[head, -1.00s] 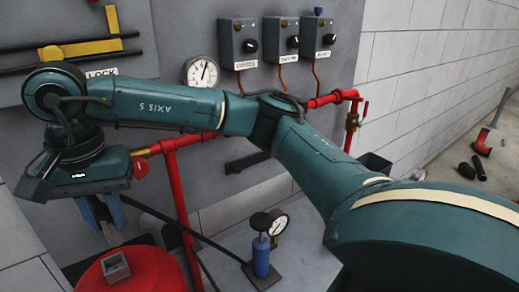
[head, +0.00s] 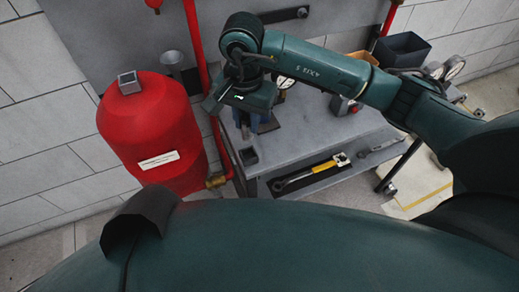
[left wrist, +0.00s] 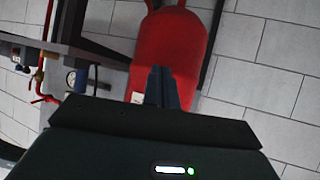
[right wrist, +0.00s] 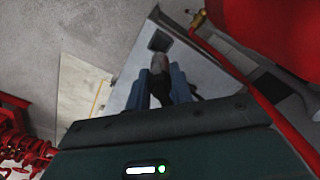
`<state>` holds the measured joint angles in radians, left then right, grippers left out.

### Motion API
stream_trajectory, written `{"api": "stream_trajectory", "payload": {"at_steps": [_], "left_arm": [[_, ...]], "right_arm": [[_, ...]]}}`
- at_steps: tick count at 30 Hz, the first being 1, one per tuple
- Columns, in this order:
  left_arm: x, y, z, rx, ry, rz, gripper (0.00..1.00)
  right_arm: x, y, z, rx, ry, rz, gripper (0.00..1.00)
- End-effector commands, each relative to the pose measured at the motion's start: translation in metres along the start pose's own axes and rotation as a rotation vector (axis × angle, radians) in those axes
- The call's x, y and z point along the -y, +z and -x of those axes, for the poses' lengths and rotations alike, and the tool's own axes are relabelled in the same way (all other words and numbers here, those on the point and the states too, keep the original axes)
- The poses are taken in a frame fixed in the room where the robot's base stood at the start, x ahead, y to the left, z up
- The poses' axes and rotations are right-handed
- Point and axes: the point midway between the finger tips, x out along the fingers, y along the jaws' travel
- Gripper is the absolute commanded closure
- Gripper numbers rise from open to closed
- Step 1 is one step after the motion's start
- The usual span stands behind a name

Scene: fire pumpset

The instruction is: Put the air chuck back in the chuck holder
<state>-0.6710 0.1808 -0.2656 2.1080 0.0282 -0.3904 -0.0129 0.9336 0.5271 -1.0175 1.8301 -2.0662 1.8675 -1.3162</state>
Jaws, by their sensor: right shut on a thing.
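My right gripper (head: 262,124) is over the left part of the grey bench in the head view, fingers pointing down. In the right wrist view its blue fingers (right wrist: 160,84) are shut on a dark piece with a grey-brown end (right wrist: 159,64), which looks like the air chuck. A small square open socket (head: 248,156), probably the chuck holder, sits at the bench's left front corner. In the right wrist view the socket (right wrist: 159,41) shows just beyond the held piece, apparently empty. My left gripper (left wrist: 161,86) has its fingers together, with nothing visible between them, in front of the red tank.
The red tank (head: 155,135) stands left of the bench (head: 310,138), with a small grey box (head: 129,83) on top. A red pipe (head: 196,45) rises between them. A dark bin (head: 402,50) is at the back right.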

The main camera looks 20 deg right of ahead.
Motion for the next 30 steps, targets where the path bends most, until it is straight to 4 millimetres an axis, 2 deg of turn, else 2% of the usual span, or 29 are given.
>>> {"api": "stream_trajectory", "payload": {"at_steps": [3, 6, 11, 18, 30], "left_arm": [[0.002, -0.003, 0.002, 0.001, -0.004, -0.001, 1.0], [0.005, -0.003, 0.003, 0.004, -0.01, -0.002, 1.0], [0.007, -0.001, 0.002, 0.01, -0.015, -0.002, 1.0], [0.006, 0.0, 0.003, 0.019, -0.017, 0.002, 1.0], [0.005, 0.006, -0.002, 0.02, -0.016, 0.007, 1.0]], "right_arm": [[-0.001, 0.001, -0.024, 0.004, 0.005, 0.0, 1.0], [-0.001, 0.001, -0.039, 0.003, 0.004, 0.002, 1.0], [0.0, 0.0, -0.051, 0.001, 0.002, 0.001, 1.0], [-0.001, 0.001, -0.081, 0.002, 0.003, 0.002, 1.0], [0.0, 0.0, -0.09, -0.002, 0.001, 0.002, 1.0]]}}
